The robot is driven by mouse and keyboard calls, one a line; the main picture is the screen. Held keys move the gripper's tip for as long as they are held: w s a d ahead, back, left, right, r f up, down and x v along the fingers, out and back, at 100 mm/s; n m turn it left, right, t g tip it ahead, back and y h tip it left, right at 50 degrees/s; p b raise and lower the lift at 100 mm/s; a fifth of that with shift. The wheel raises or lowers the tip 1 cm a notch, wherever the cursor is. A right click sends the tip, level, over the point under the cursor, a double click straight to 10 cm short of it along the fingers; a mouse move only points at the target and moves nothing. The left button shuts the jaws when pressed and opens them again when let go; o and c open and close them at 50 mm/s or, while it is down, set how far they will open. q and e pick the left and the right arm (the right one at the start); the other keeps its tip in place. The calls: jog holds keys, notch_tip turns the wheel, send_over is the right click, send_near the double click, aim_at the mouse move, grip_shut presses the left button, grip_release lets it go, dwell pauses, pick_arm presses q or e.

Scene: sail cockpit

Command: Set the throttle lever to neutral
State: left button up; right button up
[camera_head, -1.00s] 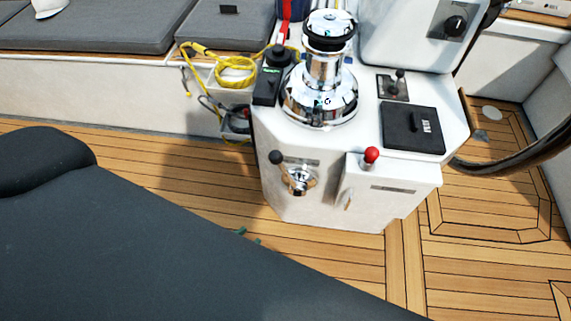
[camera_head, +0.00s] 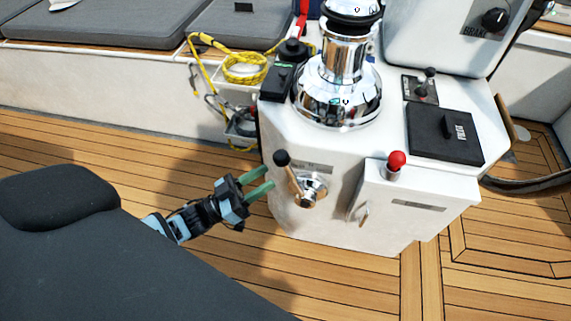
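A lever with a black knob (camera_head: 282,158) is on the near face of the white pedestal (camera_head: 330,217), likely the throttle lever. Its arm leans up and left from a round chrome hub (camera_head: 312,188). My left gripper (camera_head: 264,182) has green fingers, spread apart with nothing between them. It is just left of the lever, slightly lower than the knob, and appears apart from it. My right gripper is not in view.
A red-knobbed lever (camera_head: 397,161) stands on a white box to the right. A chrome winch (camera_head: 340,85) and a black hatch (camera_head: 444,134) top the pedestal. Yellow rope (camera_head: 245,68) hangs behind. The teak floor (camera_head: 150,155) left of the pedestal is clear.

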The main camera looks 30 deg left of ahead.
aim_at(285, 165)
pick_arm(q)
jog(key=x, duration=0.7)
grip_shut()
jog(key=shift+r, duration=0.1)
